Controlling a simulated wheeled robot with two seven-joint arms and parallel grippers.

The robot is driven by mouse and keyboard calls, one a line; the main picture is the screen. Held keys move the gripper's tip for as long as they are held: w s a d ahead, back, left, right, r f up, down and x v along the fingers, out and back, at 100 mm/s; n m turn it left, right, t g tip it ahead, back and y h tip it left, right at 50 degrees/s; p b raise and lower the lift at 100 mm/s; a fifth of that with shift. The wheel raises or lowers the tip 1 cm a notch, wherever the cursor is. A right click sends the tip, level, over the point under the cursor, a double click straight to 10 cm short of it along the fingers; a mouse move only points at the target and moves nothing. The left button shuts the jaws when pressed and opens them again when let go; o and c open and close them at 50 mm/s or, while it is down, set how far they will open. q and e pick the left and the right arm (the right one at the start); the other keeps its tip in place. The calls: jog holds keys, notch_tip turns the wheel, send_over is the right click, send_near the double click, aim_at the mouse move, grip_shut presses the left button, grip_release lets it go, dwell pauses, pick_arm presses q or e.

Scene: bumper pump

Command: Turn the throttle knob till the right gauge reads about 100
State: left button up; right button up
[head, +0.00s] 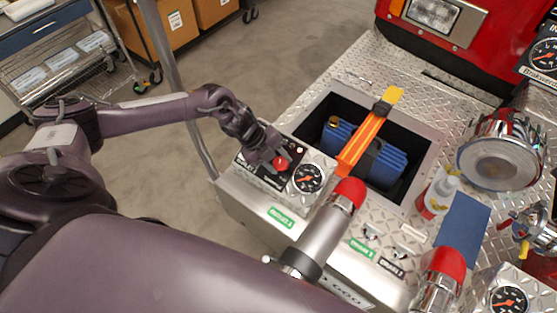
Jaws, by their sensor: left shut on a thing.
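The red knob (281,163) sits on a dark panel at the left end of the diamond-plate bumper. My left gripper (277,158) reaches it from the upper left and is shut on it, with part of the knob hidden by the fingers. Another similar gauge (510,300) is at the lower right edge, partly cut off. The dial numbers are too small to read. My right gripper is not in view.
Red-capped metal nozzles (350,193) stand in front.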

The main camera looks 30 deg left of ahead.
pick_arm(q)
jog(key=shift+a+n+t+h, duration=0.1)
jog(key=shift+n+t+h, duration=0.3)
jog(key=shift+n, duration=0.6)
jog(key=o, duration=1)
jog(key=shift+c, duration=0.2)
jog(key=b+v, duration=0.2)
jog(key=v, duration=0.5)
jog(key=shift+a+r, duration=0.15)
jog(key=shift+r, duration=0.15)
jog(key=shift+s, duration=0.15)
